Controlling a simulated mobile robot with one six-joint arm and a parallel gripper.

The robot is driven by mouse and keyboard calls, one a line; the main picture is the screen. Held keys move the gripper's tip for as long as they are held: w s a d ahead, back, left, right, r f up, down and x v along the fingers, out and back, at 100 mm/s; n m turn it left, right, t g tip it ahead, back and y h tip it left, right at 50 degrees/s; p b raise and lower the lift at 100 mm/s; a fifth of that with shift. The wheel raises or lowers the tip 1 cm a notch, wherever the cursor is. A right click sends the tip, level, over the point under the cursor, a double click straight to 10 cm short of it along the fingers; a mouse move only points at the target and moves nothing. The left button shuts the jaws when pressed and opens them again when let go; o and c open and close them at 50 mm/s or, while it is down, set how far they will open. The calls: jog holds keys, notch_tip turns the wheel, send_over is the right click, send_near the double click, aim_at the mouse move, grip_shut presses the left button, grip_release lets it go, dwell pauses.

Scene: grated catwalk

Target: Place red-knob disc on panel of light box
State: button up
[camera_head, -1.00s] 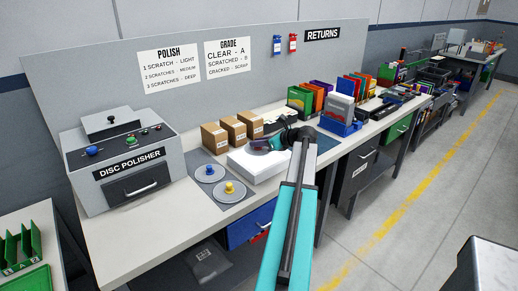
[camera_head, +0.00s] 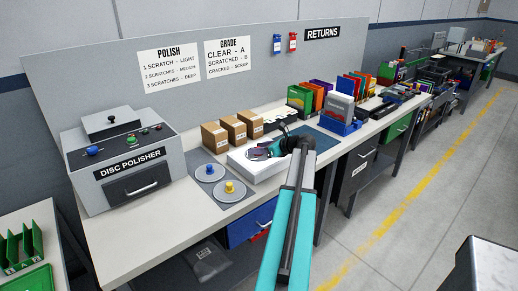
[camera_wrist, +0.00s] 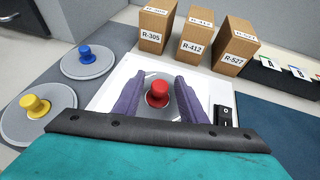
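The red knob (camera_wrist: 158,92) stands upright between the two purple fingers of my gripper (camera_wrist: 160,88) in the wrist view. A narrow gap seems to show beside the knob, so the fingers look open around it. Part of its grey disc (camera_wrist: 159,116) shows under the knob; the fingers hide its sides. The disc is over the pale panel of the white light box (camera_wrist: 108,98); it looks to be lying on it, but contact is hard to tell. In the head view my gripper (camera_head: 258,152) is low over the light box (camera_head: 262,171).
A yellow-knob disc (camera_wrist: 36,118) and a blue-knob disc (camera_wrist: 87,62) lie on a grey mat left of the light box. Cardboard boxes (camera_wrist: 197,42) stand close behind it. A black switch (camera_wrist: 225,116) is at its right, with a blue mat (camera_wrist: 272,115) beyond.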

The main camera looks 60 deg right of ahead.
jog(key=shift+r, duration=0.15)
jog(key=shift+s, duration=0.15)
jog(key=b+v, duration=0.1)
jog(key=v, duration=1)
jog(key=shift+s+r+b, duration=0.25)
jog(key=shift+b, duration=0.15)
dwell(0.5)
